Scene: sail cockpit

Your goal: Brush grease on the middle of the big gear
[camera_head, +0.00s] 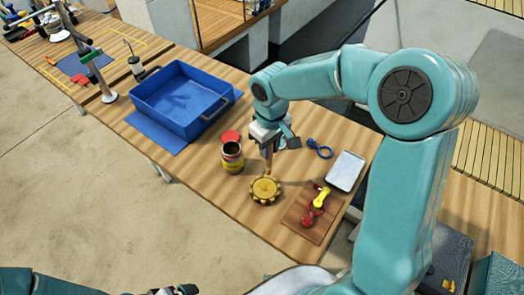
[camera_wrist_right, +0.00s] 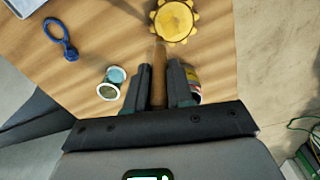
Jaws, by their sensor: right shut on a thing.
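The big gear (camera_head: 265,190) is a yellow toothed disc lying flat on the wooden table; it also shows at the top of the right wrist view (camera_wrist_right: 174,20). My right gripper (camera_head: 267,140) is above and behind the gear, shut on a wooden-handled brush (camera_wrist_right: 158,75). The brush (camera_head: 268,160) points down, its lower end at the gear in the picture; I cannot tell whether it touches.
A blue bin (camera_head: 183,100) stands further left. To the right are a blue looped item (camera_head: 320,148), a metal tray (camera_head: 346,171) and a wooden board (camera_head: 300,218) with red and yellow items. A small round container (camera_wrist_right: 112,83) is near my right gripper.

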